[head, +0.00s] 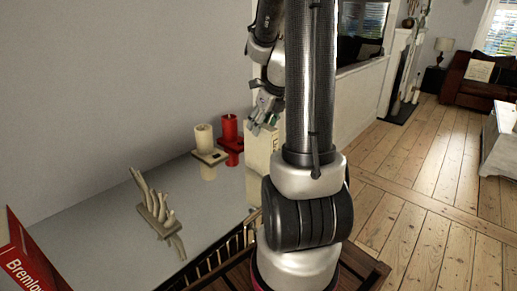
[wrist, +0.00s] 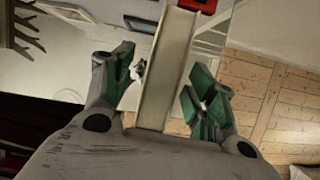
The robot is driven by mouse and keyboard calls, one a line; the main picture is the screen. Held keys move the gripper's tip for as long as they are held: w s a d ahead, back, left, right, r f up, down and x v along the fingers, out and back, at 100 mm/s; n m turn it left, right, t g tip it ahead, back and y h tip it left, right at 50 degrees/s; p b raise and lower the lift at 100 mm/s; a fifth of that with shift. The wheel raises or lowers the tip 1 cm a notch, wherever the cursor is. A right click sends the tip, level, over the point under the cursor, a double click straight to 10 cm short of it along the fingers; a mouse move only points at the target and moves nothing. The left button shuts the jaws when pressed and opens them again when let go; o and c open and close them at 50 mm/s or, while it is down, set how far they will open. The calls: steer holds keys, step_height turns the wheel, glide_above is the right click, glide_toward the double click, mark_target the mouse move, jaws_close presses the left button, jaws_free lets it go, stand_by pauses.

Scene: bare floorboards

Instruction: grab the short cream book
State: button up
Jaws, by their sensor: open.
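The short cream book (head: 258,158) stands upright near the right end of the pale surface in the head view, partly hidden behind my arm. In the wrist view the cream book (wrist: 168,60) shows as a long narrow strip running between my two green-padded fingers. My gripper (head: 264,113) is at the top of the book in the head view. In the wrist view my gripper (wrist: 162,80) is open, with one finger on each side of the book. A gap shows on the right side; I cannot tell whether the left finger touches it.
A cream candle (head: 204,139) and a red candle (head: 230,130) stand just left of the book. A pale branching sculpture (head: 155,212) is further left, and a red lettered item (head: 27,262) is at the lower left. Wooden floor (head: 430,200) is open to the right.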

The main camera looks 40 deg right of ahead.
mark_target(261, 148)
steer(key=x, duration=0.5)
steer(key=shift+w+d+f, duration=0.2)
steer(key=shift+w+f, duration=0.05)
steer(key=shift+f, duration=0.1)
steer(key=shift+f, duration=0.25)
stand_by(0.3)
jaws_close()
